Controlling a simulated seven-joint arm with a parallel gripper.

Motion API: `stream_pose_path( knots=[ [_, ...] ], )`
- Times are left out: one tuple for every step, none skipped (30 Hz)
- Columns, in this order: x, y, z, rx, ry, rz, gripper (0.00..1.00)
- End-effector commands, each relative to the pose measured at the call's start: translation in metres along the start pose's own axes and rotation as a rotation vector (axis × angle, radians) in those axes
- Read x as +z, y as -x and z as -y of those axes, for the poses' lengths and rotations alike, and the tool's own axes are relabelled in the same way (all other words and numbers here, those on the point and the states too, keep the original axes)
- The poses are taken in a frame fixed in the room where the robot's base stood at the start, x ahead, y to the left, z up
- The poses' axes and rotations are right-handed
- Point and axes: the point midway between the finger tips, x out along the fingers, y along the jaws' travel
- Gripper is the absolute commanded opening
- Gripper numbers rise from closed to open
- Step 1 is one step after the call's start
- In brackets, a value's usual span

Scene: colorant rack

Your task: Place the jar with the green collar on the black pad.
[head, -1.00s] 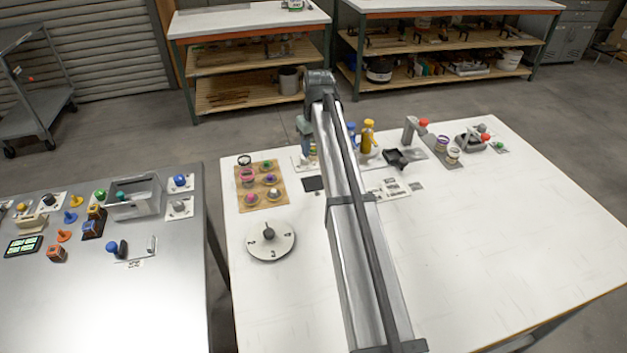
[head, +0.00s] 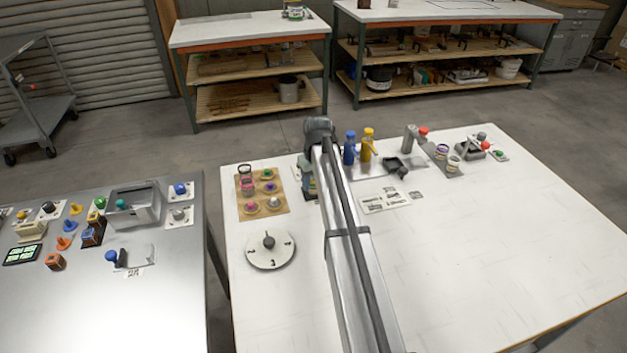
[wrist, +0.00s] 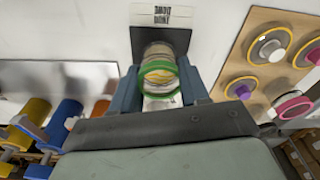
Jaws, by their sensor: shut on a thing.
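The jar with the green collar (wrist: 157,82) is a clear jar with a green ring, held between the two blue-grey fingers of my gripper (wrist: 158,90) in the wrist view. The black pad (wrist: 178,40) lies just beyond the jar there, with a white printed label at its far edge. The jar overlaps the pad's near part in the picture; I cannot tell whether it touches the pad. In the head view my gripper (head: 308,180) is partly hidden by my arm, beside the wooden board, and the pad and jar are not clearly seen.
A wooden board (head: 245,207) with several colored-ring pieces stands left of the gripper. A round numbered dial (head: 270,250) is in front of it. Blue (head: 349,148) and yellow (head: 367,146) dispensers stand to the right. The table's right front is clear.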

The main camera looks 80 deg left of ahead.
Motion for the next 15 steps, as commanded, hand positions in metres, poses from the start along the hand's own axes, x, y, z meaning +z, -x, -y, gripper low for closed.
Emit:
stream_pose_path(
  knots=[
    [-0.0001, 0.0000, 0.0000, 0.000, 0.000, -0.001, 0.14],
    [-0.0002, 0.0002, -0.0001, 0.000, 0.000, -0.001, 0.14],
    [-0.0002, 0.0003, -0.0001, 0.000, 0.000, -0.001, 0.14],
    [-0.0002, 0.0003, -0.0001, 0.000, 0.000, -0.001, 0.14],
    [-0.0002, 0.0003, -0.0001, 0.000, 0.000, -0.001, 0.14],
    [-0.0001, 0.0002, 0.0000, 0.000, 0.000, -0.001, 0.14],
    [-0.0001, -0.0002, -0.0001, 0.000, 0.000, -0.001, 0.14],
    [0.0000, -0.0008, 0.0000, 0.000, 0.000, 0.000, 0.14],
    [0.0001, -0.0017, 0.0000, 0.000, 0.000, 0.000, 0.14],
    [0.0002, -0.0025, 0.0000, 0.000, 0.000, 0.000, 0.14],
    [0.0002, -0.0028, 0.0000, 0.000, 0.000, 0.000, 0.46],
    [0.0002, -0.0025, 0.0000, 0.000, 0.000, -0.001, 0.49],
    [0.0001, -0.0024, -0.0001, 0.000, 0.000, -0.001, 0.52],
    [0.0001, -0.0024, -0.0001, 0.000, 0.000, -0.001, 0.55],
    [0.0001, -0.0023, -0.0001, 0.000, 0.000, -0.001, 0.59]
  ],
)
